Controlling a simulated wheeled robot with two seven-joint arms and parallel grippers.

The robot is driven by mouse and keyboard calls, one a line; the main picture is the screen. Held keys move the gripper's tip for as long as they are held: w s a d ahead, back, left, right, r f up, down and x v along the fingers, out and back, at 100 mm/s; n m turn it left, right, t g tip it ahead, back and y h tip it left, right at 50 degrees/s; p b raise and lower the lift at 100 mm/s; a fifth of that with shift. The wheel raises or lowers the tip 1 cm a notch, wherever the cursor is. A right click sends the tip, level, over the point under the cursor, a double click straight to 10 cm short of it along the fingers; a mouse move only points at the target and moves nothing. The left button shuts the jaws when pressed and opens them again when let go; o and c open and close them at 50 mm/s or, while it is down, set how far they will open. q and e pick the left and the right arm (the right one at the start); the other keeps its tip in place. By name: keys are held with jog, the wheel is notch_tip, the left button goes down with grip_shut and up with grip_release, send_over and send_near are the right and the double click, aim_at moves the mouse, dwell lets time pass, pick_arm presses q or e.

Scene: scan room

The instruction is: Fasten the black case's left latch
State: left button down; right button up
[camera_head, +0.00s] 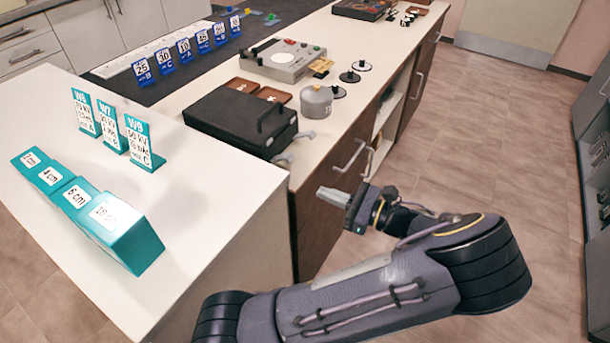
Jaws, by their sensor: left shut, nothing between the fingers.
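The black case (225,117) lies with its lid down on the white counter, a handle on its top. Two small grey latches stick out from its counter-edge side. The left latch (283,158) is at the nearer corner and the other latch (305,135) is farther back. Both look swung outward, but they are too small to judge exactly. My left gripper (326,194) is shut and empty, in front of the drawers, below and to the right of the left latch and apart from it. My right gripper is not in view.
A grey pot (316,102) stands just behind the case. Teal blocks (122,225) and teal cards (140,142) stand on the nearer white top (215,200). Drawer handles (350,155) project below the counter. The floor (470,130) to the right is clear.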

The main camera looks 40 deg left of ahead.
aim_at(305, 179)
pick_arm(q)
jog(key=shift+w+d+r+m+t+y, duration=0.25)
jog(key=shift+w+d+m+t+y, duration=0.1)
jog(key=shift+w+d+y, duration=0.15)
jog(key=shift+w+d+r+m+t+y, duration=0.25)
jog(key=shift+w+d+t+y, duration=0.1)
jog(key=shift+w+d+y, duration=0.15)
jog(key=shift+a, duration=0.1)
jog(key=a, duration=0.3)
jog(key=a+r, duration=0.1)
jog(key=a, duration=0.2)
jog(key=s+a, duration=0.1)
jog(key=a, duration=0.2)
jog(key=shift+s+a+r, duration=0.1)
jog(key=shift+a+r, duration=0.25)
